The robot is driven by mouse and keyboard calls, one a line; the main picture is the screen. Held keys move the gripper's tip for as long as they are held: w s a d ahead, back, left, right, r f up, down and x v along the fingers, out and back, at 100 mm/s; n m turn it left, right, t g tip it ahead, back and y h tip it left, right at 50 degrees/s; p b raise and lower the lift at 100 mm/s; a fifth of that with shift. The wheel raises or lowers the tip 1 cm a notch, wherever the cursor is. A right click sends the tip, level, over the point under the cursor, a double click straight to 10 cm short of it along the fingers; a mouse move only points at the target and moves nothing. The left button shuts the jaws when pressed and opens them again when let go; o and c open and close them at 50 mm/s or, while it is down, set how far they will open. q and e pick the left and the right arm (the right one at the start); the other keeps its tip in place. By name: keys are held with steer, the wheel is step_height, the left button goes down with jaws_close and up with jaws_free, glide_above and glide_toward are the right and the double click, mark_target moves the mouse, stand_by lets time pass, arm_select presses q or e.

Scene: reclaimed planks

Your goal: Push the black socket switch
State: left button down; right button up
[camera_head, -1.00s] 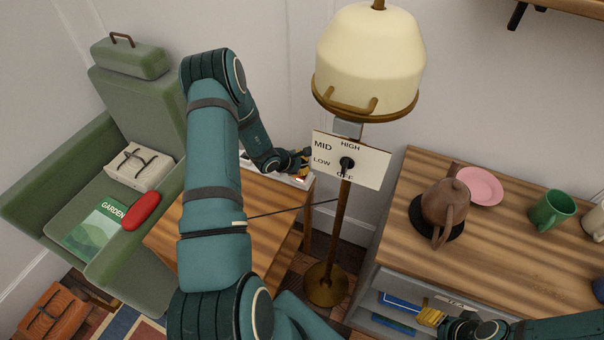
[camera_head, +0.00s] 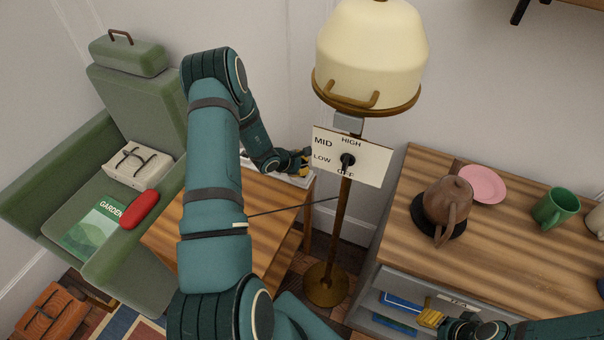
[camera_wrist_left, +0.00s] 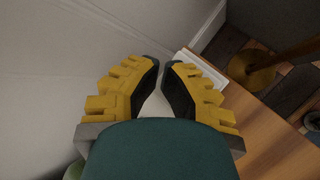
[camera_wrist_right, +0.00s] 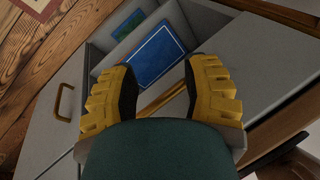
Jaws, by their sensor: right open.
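A white socket strip (camera_head: 295,180) lies at the back edge of the small wooden side table. My left gripper (camera_head: 303,160) is over its far end, and its fingers hide part of it. In the left wrist view the white strip (camera_wrist_left: 203,69) shows just beyond the fingertips. My left gripper (camera_wrist_left: 160,64) has its tips almost together, with nothing seen between them. The black switch itself cannot be made out. My right gripper (camera_head: 433,312) is open and empty by the open drawer at the lower right; it also shows in the right wrist view (camera_wrist_right: 158,65).
A floor lamp (camera_head: 368,60) with a dial panel (camera_head: 372,165) and black knob stands right beside my left gripper. A dark cord runs from the table (camera_head: 262,200) side to the lamp pole. A cabinet (camera_head: 520,245) holds a teapot (camera_head: 447,200), pink plate and green mug (camera_head: 555,208).

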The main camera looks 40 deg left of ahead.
arm_select(q)
steer(key=shift+r, duration=0.1)
stand_by(0.3)
steer(key=shift+r, duration=0.4)
steer(key=shift+r+p, duration=1.1)
steer(key=shift+r, duration=1.9)
steer(key=shift+s+f, duration=0.1)
